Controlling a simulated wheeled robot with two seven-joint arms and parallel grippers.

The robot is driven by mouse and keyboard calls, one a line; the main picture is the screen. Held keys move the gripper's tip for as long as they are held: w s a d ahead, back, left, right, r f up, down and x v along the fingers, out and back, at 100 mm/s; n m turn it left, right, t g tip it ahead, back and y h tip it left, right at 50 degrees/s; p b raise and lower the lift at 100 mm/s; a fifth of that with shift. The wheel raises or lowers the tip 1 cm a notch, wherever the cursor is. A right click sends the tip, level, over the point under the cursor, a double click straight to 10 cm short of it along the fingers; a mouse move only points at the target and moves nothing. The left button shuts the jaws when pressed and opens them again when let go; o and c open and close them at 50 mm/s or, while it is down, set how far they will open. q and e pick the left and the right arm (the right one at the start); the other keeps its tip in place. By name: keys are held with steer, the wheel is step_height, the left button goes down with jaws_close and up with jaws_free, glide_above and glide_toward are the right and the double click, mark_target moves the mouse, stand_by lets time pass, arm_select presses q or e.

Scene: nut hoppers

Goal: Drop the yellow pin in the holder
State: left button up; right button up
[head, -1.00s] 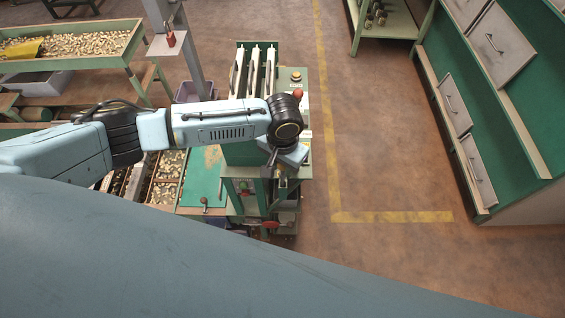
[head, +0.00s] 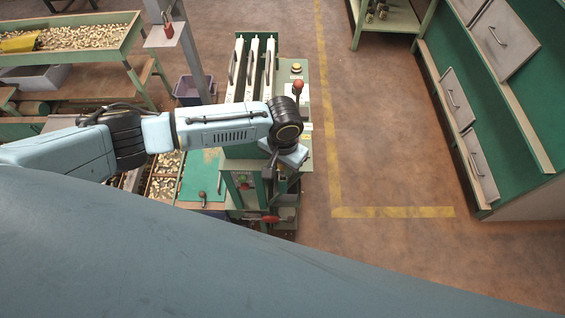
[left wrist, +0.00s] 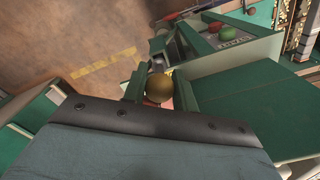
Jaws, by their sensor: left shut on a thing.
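My left gripper (head: 280,165) is at the front right of the green machine in the head view, with its fingers mostly hidden under the wrist. In the left wrist view, the yellow pin's round dull-yellow head (left wrist: 159,87) sits between the fingers of the gripper, which is shut on it. The pin's shaft is hidden behind the head. I cannot clearly make out the holder; the machine's green front (head: 243,180) is close below the gripper in the head view. My right gripper is not in view.
A red-knobbed lever (head: 298,84) stands on the machine beside the wrist. Another short lever (head: 202,194) and a red handwheel (head: 270,219) are near its front. A tray of nuts (head: 90,38) is at the back left. The floor (head: 375,150) to the right is clear.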

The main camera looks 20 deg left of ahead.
arm_select(q)
steer(key=shift+f+b, duration=0.35)
steer(key=shift+f, duration=0.4)
steer(key=o, duration=1.1)
step_height(320, 180, up, 13)
steer(key=shift+r+p, duration=0.2)
steer(key=shift+p, duration=0.3)
